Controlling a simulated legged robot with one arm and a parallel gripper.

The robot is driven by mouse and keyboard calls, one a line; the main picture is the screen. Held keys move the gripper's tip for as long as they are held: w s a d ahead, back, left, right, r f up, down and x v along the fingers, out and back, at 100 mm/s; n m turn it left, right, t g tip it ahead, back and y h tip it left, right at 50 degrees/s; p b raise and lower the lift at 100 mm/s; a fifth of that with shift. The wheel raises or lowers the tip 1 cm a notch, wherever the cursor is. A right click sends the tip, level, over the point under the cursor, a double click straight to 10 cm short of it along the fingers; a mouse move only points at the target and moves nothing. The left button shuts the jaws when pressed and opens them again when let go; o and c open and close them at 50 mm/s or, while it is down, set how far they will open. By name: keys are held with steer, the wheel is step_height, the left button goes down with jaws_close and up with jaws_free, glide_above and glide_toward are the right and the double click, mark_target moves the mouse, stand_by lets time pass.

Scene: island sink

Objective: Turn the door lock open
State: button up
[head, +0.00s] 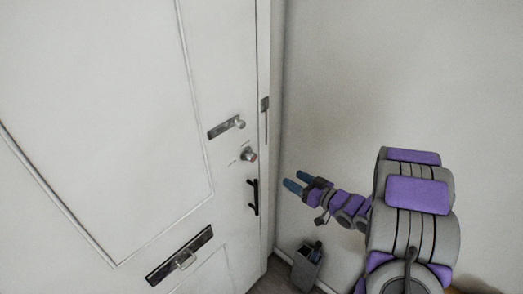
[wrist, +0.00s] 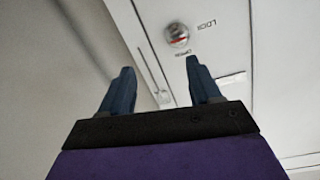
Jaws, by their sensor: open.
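My gripper (head: 292,182) is open and empty, with two blue fingers. In the head view it is to the right of and a little below the lock, apart from the door. In the wrist view my gripper (wrist: 158,77) points toward the door, and its fingers do not touch the knob.
A mail slot (head: 180,255) is low on the door. A grey bin (head: 306,267) stands on the floor in the corner. A bare wall (head: 400,70) is at right.

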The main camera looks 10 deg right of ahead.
steer(key=y, duration=0.1)
glide_toward(254, 158)
steer(key=w, duration=0.3)
steer(key=shift+t, duration=0.3)
steer(key=w+a, duration=0.1)
steer(key=a, duration=0.1)
steer(key=w+a, duration=0.2)
steer(key=w+a+f+p, duration=0.1)
steer(key=w+a, duration=0.1)
steer(key=shift+w+a, duration=0.1)
steer(key=shift+a, duration=0.1)
steer(key=shift+w+r, duration=0.1)
steer(key=shift+d, duration=0.5)
steer(key=shift+a, duration=0.4)
steer(key=c, duration=0.8)
steer(key=shift+d, duration=0.1)
steer(key=shift+c, duration=1.2)
